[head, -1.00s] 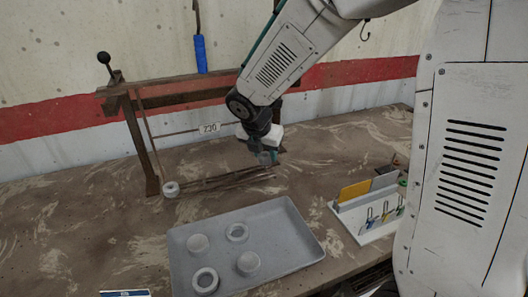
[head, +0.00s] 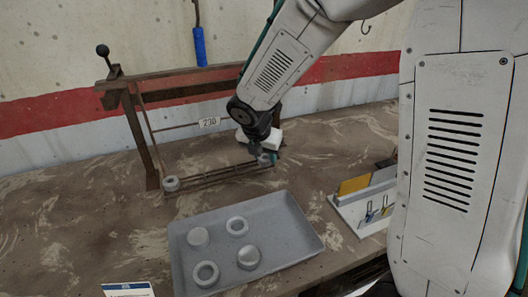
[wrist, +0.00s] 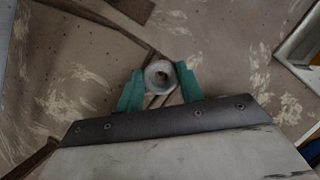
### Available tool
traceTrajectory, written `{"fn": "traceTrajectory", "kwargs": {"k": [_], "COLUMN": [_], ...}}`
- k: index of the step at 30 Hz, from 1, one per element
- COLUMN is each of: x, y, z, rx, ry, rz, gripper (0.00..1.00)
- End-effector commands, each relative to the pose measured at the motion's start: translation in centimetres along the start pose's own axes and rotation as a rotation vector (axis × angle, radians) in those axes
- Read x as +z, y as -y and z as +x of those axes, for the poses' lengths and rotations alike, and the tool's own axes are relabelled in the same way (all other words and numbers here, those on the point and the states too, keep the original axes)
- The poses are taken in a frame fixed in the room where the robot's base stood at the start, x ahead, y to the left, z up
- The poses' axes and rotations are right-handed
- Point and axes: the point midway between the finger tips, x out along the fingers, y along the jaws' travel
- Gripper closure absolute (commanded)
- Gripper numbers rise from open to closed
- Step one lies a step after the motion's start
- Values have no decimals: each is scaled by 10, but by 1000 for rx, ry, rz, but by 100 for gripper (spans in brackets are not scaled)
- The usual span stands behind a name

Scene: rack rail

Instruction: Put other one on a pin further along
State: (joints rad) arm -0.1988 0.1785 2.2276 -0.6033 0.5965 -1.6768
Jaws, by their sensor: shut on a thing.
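My gripper (head: 266,158) is shut on a pale grey ring (wrist: 160,76), whose round hole faces the wrist camera between the green fingertips. In the head view the gripper and ring are at the right end of the dark rail (head: 222,178) on the table. In the wrist view the rail passes beneath the ring; whether a pin is inside the ring I cannot tell. Another pale ring (head: 171,184) is at the left end of the rail, beside the frame's post. Pins along the rail are too small to make out.
A grey tray (head: 305,240) in front holds several pale round pieces, some with holes. A brown frame with a "230" tag (head: 209,122) stands behind the rail. A white holder with a yellow card (head: 353,185) is at the right.

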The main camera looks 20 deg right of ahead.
Motion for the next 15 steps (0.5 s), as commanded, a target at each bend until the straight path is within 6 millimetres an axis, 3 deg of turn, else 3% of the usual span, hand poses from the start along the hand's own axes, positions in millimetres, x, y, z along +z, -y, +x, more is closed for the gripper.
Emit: {"fn": "traceTrajectory", "kwargs": {"k": [11, 12, 15], "x": [0, 0, 0], "y": [0, 0, 0], "z": [1, 1, 1], "rx": [0, 0, 0], "ry": [0, 0, 0], "rz": [0, 0, 0], "gripper": [86, 60, 38]}}
